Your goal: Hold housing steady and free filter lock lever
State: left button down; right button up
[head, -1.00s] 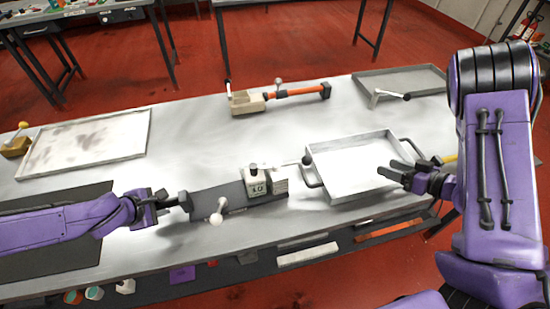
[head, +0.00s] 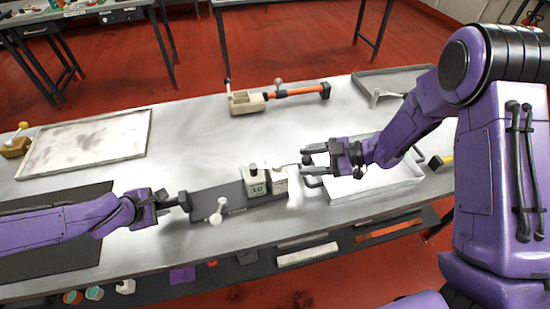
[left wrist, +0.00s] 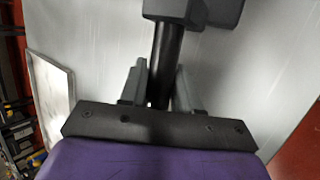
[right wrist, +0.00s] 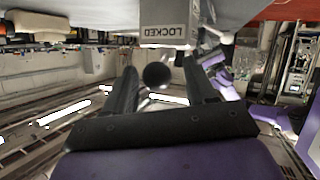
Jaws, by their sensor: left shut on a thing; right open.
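The dark grey housing (head: 228,199) lies on the bench, with a white ball-ended lever (head: 217,214) on its front side. A pale block (head: 255,186) stands at its right end; in the right wrist view it (right wrist: 168,30) reads "LOCKED". My left gripper (head: 166,202) is shut on the housing's black handle rod (left wrist: 163,65), its fingers on either side. A lever with a black ball knob (head: 307,160) sticks out right of the block. My right gripper (head: 314,162) is open at the knob; in the right wrist view the knob (right wrist: 157,75) shows between the fingers, contact unclear.
A shallow tray (head: 385,192) sits right of the housing, partly under my right arm. A larger tray (head: 90,142) lies at the left, and a beige clamp with an orange bar (head: 300,91) at the back. The bench between them is clear.

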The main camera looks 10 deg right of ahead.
jog(key=shift+w+a+f, duration=0.15)
jog(key=shift+a+f, duration=0.1)
jog(key=shift+a, duration=0.15)
grip_shut()
jog(key=s+a+m+t+h, duration=0.3)
jog(key=s+m+t+h, duration=0.2)
jog(key=m+t+h, duration=0.2)
jog(key=shift+a+m+h, duration=0.3)
jog(key=shift+a+m, duration=0.05)
jog(key=shift+m, duration=0.65)
jog(key=shift+s, duration=0.1)
